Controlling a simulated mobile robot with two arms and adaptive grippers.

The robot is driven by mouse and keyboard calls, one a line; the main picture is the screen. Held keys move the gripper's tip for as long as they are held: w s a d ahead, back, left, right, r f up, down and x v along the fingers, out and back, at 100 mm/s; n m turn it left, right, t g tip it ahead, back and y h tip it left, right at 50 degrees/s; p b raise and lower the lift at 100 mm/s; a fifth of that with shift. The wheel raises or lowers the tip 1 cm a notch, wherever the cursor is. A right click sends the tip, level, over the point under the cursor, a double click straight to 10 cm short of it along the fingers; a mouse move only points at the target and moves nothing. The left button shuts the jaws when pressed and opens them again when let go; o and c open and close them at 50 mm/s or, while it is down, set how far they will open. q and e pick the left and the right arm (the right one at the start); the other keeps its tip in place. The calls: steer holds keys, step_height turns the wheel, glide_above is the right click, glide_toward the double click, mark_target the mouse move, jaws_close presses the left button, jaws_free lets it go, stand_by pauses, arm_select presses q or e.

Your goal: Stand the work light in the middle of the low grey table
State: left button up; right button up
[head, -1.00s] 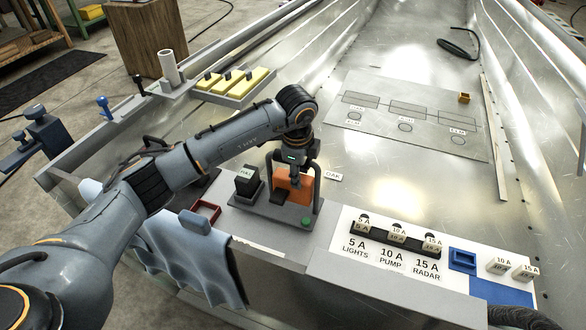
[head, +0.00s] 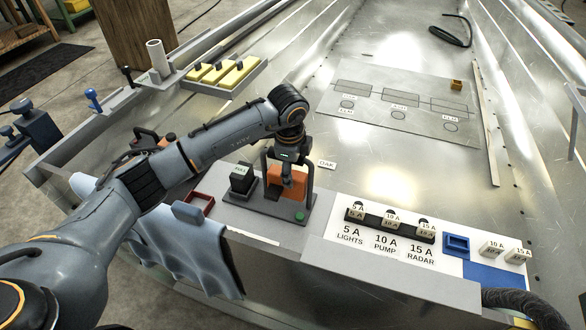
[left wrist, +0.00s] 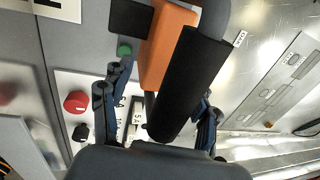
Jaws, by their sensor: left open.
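An orange block (head: 288,177) with dark parts, which looks like the work light, stands on a dark grey base plate (head: 262,208) with a green button. In the left wrist view the orange body (left wrist: 168,45) lies beside a thick black cylinder (left wrist: 190,85); I cannot tell whether they are joined. My left gripper (head: 288,188) points down over the orange block, fingers on either side. In the left wrist view its open fingers (left wrist: 158,125) straddle the black cylinder's end, with gaps. My right gripper is out of view. I cannot tell which surface is the low grey table.
A black box (head: 242,180) stands left of the orange block, near a red tray (head: 203,203). A blue-grey cloth (head: 200,245) hangs over the front edge. A fuse panel (head: 390,225) lies right. Yellow blocks (head: 238,73) sit in a tray behind. The metal floor beyond is mostly clear.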

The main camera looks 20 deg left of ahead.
arm_select(q)
step_height(320, 180, up, 12)
steer(key=s+p, duration=0.1)
steer(key=shift+s+f+p, duration=0.2)
steer(key=shift+s+p, duration=0.1)
steer(key=shift+s, duration=0.1)
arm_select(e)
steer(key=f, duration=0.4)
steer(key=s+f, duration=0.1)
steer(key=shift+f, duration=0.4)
